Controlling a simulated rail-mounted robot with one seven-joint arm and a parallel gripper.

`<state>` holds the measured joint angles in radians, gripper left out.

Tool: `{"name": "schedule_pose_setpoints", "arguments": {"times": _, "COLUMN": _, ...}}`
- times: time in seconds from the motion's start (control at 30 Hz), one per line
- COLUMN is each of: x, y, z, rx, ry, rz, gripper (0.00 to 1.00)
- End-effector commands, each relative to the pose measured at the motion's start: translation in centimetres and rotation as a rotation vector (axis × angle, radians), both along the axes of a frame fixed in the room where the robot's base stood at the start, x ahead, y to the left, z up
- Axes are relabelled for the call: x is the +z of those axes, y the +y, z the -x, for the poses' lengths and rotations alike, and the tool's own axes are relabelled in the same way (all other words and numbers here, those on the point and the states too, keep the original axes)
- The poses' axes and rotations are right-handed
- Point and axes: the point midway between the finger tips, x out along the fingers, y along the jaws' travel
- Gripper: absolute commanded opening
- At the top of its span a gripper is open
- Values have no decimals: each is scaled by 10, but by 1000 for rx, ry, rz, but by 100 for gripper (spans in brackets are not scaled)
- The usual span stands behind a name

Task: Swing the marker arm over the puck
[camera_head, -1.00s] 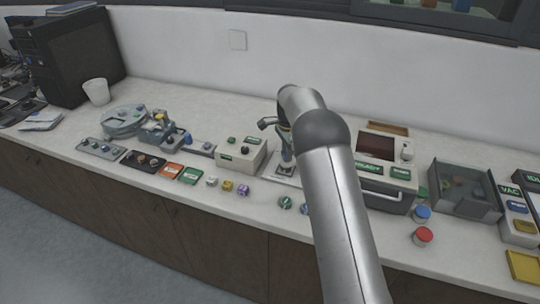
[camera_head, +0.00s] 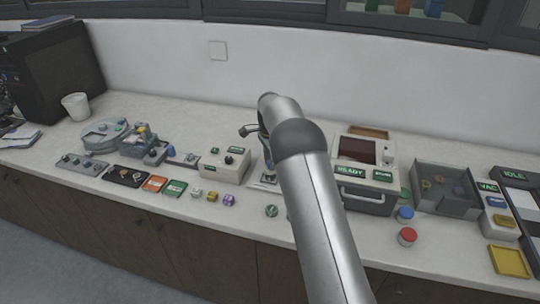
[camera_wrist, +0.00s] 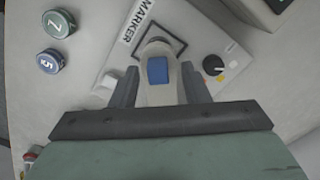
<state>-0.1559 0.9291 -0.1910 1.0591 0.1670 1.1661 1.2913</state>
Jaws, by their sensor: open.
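In the wrist view, the marker station's pale base plate (camera_wrist: 215,48) carries a "MARKER" label and a dark knob (camera_wrist: 213,65). A pale, rounded part with a blue pad (camera_wrist: 157,70), apparently the marker arm's end, lies between the two dark fingers of my gripper (camera_wrist: 160,78). The fingers are open, one on each side of it; I cannot tell whether they touch it. Two round pucks, one green (camera_wrist: 59,23) and one blue (camera_wrist: 50,61), lie left of the plate. No puck shows under the blue-padded part. In the head view, my arm covers most of the station.
In the head view, a control box (camera_head: 223,164) stands left of the marker. A press (camera_head: 366,174) reading "READY" stands right, then a grey open bin (camera_head: 445,190).

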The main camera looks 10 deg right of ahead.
Motion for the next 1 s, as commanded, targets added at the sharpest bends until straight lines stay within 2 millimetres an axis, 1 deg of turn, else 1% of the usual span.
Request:
{"name": "schedule_pose_setpoints", "arguments": {"times": 0.07, "x": 3, "y": 0, "z": 0, "rx": 0, "ry": -1, "rz": 0, "gripper": 42}}
{"name": "schedule_pose_setpoints", "arguments": {"times": 0.17, "x": 14, "y": 0, "z": -1, "rx": 1, "ry": -4, "rz": 0, "gripper": 42}}
{"name": "schedule_pose_setpoints", "arguments": {"times": 0.27, "x": 33, "y": 0, "z": 0, "rx": 1, "ry": -5, "rz": 1, "gripper": 42}}
{"name": "schedule_pose_setpoints", "arguments": {"times": 0.5, "x": 93, "y": 0, "z": -1, "rx": 0, "ry": -6, "rz": 0, "gripper": 42}}
{"name": "schedule_pose_setpoints", "arguments": {"times": 0.7, "x": 139, "y": 0, "z": -1, "rx": 0, "ry": -5, "rz": 1, "gripper": 42}}
{"name": "schedule_pose_setpoints", "arguments": {"times": 0.83, "x": 160, "y": 0, "z": 0, "rx": 0, "ry": -3, "rz": 0, "gripper": 42}}
{"name": "schedule_pose_setpoints", "arguments": {"times": 1.0, "x": 173, "y": 0, "z": 0, "rx": -1, "ry": -2, "rz": -1, "gripper": 42}}
